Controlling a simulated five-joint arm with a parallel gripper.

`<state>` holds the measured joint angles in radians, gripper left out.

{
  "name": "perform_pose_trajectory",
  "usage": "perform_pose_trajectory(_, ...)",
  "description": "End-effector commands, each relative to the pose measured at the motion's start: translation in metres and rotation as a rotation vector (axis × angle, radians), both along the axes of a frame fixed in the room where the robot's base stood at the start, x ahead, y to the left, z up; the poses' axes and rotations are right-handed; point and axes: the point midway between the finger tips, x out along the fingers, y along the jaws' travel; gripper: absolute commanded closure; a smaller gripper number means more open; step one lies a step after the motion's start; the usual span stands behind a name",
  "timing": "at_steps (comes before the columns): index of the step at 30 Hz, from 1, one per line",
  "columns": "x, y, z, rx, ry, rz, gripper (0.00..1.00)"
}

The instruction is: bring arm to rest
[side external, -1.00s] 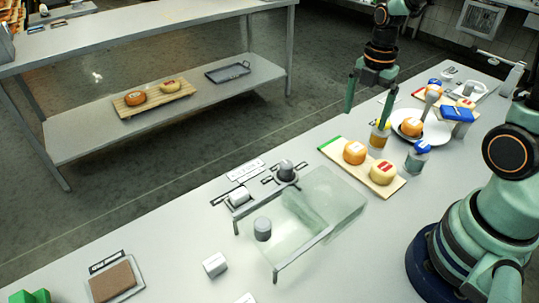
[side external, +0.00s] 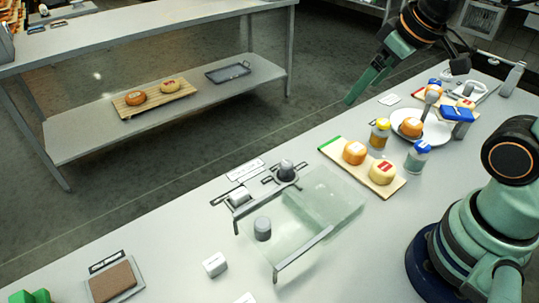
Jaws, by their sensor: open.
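My gripper (side external: 362,84) hangs in the air at the upper right, beyond the far edge of the work table (side external: 180,238). Its green fingers point down and to the left, and nothing shows between them. An orange cheese wheel (side external: 354,152) and a yellow cheese wheel with a red label (side external: 382,171) sit on a wooden board with a green end (side external: 335,150). Another orange cheese wheel (side external: 411,126) sits on a white plate (side external: 436,136). My gripper is apart from all of them.
A yellow-lidded jar (side external: 380,133) and a blue-lidded jar (side external: 417,155) stand by the board. A glass-topped stand (side external: 320,205) holds the table's middle. A brown pad on a tray (side external: 112,281) lies front left. A shelf behind carries a board with two cheeses (side external: 155,98).

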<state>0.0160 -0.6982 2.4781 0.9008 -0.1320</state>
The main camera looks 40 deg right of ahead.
Motion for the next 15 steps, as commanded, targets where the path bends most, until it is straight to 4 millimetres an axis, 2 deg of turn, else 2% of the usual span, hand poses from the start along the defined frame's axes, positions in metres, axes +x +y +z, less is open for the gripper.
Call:
perform_pose_trajectory(4,-0.0038,0.0044,0.0039,0.053,-0.030,-0.088,0.00)
perform_pose_trajectory(15,-0.0040,0.0047,0.0040,0.061,-0.031,-0.103,0.00)
